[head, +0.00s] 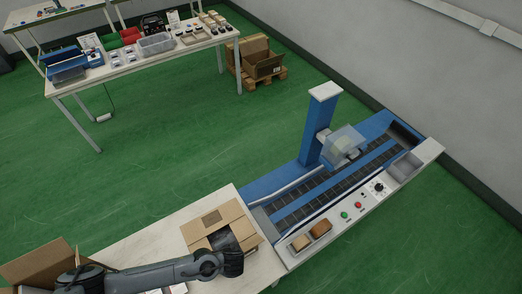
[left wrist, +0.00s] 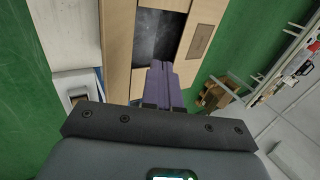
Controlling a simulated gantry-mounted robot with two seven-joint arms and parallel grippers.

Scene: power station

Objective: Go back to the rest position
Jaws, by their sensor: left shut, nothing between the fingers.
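My left arm (head: 165,272) reaches in from the lower left of the head view, low over the table. Its wrist end is beside an open cardboard box (head: 240,222). In the left wrist view, my left gripper (left wrist: 160,66) shows purple fingers pressed together, shut and empty. The fingers point toward the open cardboard box (left wrist: 200,40), whose dark inside shows just beyond the tips. I cannot tell if the tips are inside the box. In the head view the fingertips are hard to make out. My right gripper is in neither view.
A conveyor (head: 330,178) with a blue post (head: 320,130) and a button panel (head: 352,210) stands right of the box. Another open carton (head: 40,262) is at the lower left. A far table (head: 75,84) holds bins and small parts. Green floor between is clear.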

